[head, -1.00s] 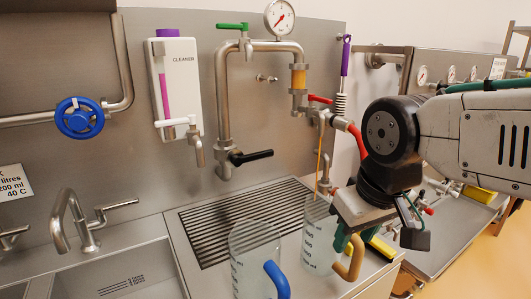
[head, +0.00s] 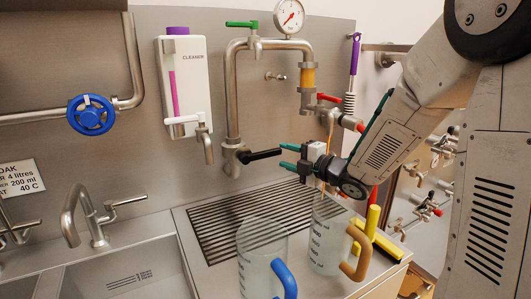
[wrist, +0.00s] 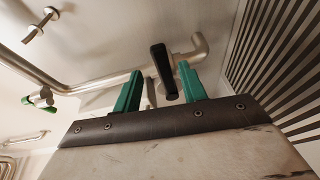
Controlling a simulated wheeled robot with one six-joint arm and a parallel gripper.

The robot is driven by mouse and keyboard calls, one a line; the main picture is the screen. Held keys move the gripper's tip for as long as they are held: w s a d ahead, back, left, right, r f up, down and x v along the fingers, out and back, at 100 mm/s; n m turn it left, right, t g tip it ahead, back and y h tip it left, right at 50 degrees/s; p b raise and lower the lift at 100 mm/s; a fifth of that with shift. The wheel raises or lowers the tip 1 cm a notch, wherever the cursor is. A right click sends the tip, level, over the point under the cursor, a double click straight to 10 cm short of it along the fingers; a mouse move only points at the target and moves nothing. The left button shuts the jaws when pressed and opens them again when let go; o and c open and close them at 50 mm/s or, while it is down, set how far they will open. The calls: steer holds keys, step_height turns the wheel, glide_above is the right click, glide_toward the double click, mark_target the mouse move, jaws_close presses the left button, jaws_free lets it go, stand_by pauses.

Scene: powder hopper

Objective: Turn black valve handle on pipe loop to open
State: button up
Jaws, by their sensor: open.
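The black valve handle (head: 262,155) sticks out to the right from the foot of the steel pipe loop (head: 232,95), roughly level with a slight upward tilt. My gripper (head: 284,156) points left at the handle's free end, with its green fingers apart. In the wrist view the handle (wrist: 161,65) runs down toward the gap between my two green fingers (wrist: 160,86), its tip lying between them. Neither finger is clearly touching it. The handle's pivot is partly hidden behind it in the wrist view.
A thin amber stream runs down toward the tan-handled jug (head: 328,240). A blue-handled jug (head: 258,262) stands left of it near the drain grille (head: 215,225). A green lever (head: 241,24), red lever (head: 327,98) and cleaner dispenser (head: 184,85) are nearby.

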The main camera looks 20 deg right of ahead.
mark_target(274, 154)
steer(key=shift+a+f+n+y, duration=0.35)
steer(key=shift+n+y, duration=0.25)
steer(key=shift+y, duration=0.1)
steer(key=x, duration=0.7)
steer(key=shift+w+a+r, duration=0.1)
steer(key=shift+w, duration=0.1)
jaws_close()
